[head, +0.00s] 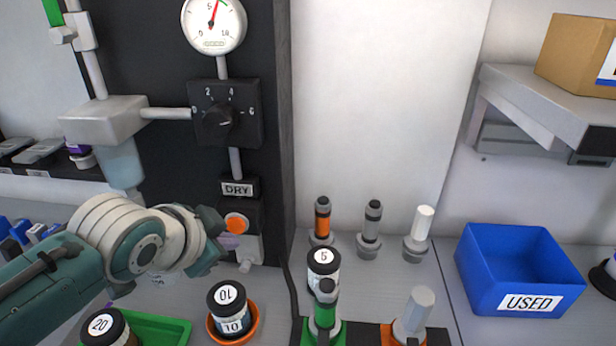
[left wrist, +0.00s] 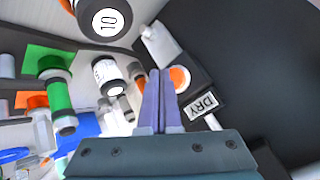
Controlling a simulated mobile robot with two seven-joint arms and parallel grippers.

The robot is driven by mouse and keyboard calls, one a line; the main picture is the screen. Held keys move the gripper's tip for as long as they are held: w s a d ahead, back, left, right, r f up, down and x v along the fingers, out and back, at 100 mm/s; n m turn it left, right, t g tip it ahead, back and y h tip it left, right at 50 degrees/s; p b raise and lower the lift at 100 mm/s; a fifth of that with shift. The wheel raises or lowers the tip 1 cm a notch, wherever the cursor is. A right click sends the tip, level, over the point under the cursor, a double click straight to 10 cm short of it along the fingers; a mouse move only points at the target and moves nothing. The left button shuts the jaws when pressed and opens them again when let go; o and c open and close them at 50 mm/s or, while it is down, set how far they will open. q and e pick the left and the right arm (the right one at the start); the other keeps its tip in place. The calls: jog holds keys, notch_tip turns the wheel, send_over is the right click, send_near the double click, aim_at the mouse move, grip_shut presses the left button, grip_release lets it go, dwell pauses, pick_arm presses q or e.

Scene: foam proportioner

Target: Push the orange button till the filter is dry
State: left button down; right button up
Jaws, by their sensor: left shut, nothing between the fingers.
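The orange button (head: 237,222) sits on a dark panel under the DRY label (head: 238,189). It also shows in the left wrist view (left wrist: 180,78), beside the fingertips. My left gripper (head: 230,241) is shut and empty, just in front of and slightly below the button. In the left wrist view its closed purple fingers (left wrist: 160,78) end close to the button's edge; I cannot tell whether they touch it. A translucent bluish bowl (head: 120,163), perhaps the filter, hangs under a grey block at the left; its dryness cannot be judged. My right gripper is not in view.
A dial knob (head: 219,119) and pressure gauge (head: 213,22) are above the button. Below stand a jar marked 10 (head: 229,309) in an orange dish and a jar marked 5 (head: 323,268). Several upright fittings (head: 369,230) and a blue USED bin (head: 518,272) are to the right.

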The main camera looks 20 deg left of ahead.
pick_arm(q)
jog(key=shift+w, duration=0.15)
jog(key=shift+w+a, duration=0.1)
jog(key=shift+w, duration=0.2)
jog(key=shift+w+a+b, duration=0.15)
jog(key=shift+w+b, duration=0.15)
jog(key=shift+w, duration=0.1)
dwell(0.9)
dwell(0.3)
jog(key=shift+s+d+p, duration=0.25)
jog(key=shift+s+p, duration=0.55)
jog(key=shift+r, duration=0.1)
